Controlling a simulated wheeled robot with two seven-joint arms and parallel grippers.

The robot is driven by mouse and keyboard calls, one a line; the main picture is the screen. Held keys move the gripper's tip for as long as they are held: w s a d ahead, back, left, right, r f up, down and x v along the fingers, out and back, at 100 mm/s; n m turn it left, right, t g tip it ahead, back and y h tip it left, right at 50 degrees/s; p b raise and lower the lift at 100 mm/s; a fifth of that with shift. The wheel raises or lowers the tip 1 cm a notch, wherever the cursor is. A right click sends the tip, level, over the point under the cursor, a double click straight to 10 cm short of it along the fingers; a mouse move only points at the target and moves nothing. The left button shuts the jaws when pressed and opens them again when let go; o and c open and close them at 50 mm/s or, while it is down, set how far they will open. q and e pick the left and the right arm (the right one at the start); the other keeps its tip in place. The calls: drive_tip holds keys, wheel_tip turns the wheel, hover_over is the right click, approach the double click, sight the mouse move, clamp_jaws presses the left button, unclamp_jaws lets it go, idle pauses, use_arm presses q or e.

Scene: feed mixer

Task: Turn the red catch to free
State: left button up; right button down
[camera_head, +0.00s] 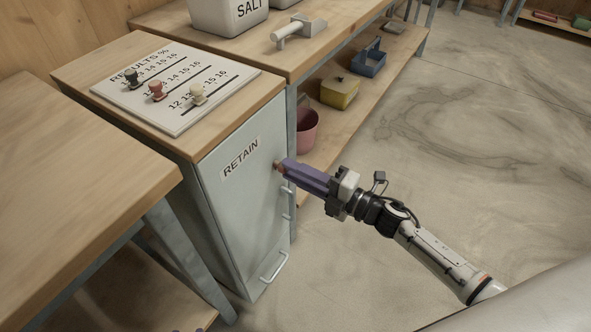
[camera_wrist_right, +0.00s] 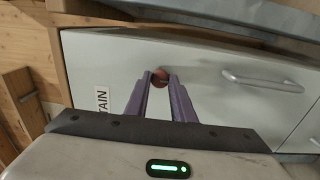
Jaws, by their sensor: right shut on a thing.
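The red catch (camera_wrist_right: 160,78) is a small reddish-brown knob on the pale front of the cabinet labelled RETAIN (camera_head: 235,215). In the head view the catch (camera_head: 277,164) shows just past my gripper's tips, near the right edge of the front. My right gripper (camera_head: 284,167) reaches in from the right with its purple fingers at the catch. In the right wrist view the right gripper (camera_wrist_right: 160,84) has one finger on each side of the catch, shut on it. Which way the catch is turned cannot be told.
A metal handle (camera_head: 273,267) sits low on the cabinet front. On top lies a RESULTS board (camera_head: 178,84) with several pegs. A shelf to the right holds a pink bucket (camera_head: 306,131), a yellow box (camera_head: 340,92) and a blue caddy (camera_head: 370,60). The floor at right is clear.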

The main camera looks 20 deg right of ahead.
idle(0.4)
drive_tip(key=c, duration=1.5)
unclamp_jaws()
drive_tip(key=shift+d, duration=0.1)
drive_tip(key=v, duration=1)
drive_tip(key=shift+s+d+p, duration=0.1)
drive_tip(key=shift+p, duration=0.2)
